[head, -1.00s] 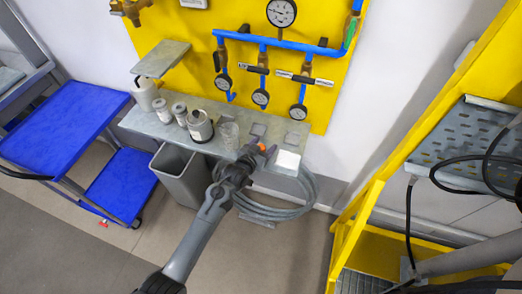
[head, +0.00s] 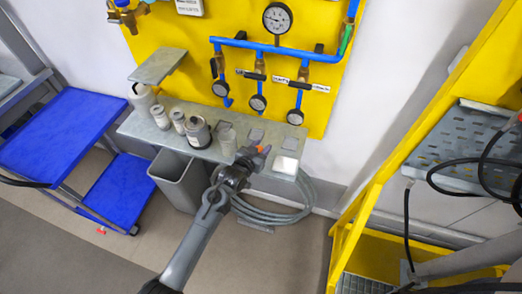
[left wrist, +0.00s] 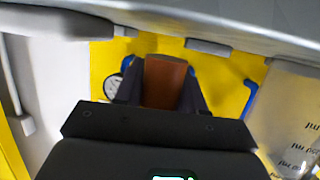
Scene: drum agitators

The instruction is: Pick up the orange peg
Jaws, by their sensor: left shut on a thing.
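The orange peg (left wrist: 165,82) is between the two dark fingers of my left gripper (left wrist: 160,90) in the left wrist view, where it looks brownish orange. The fingers are shut on its sides. I cannot tell how far the peg is from the shelf. My right gripper is not in view.
Blue pipes and gauges (head: 277,18) are on the yellow panel behind. A coiled hose (head: 290,213) and a grey bin (head: 180,181) are below.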

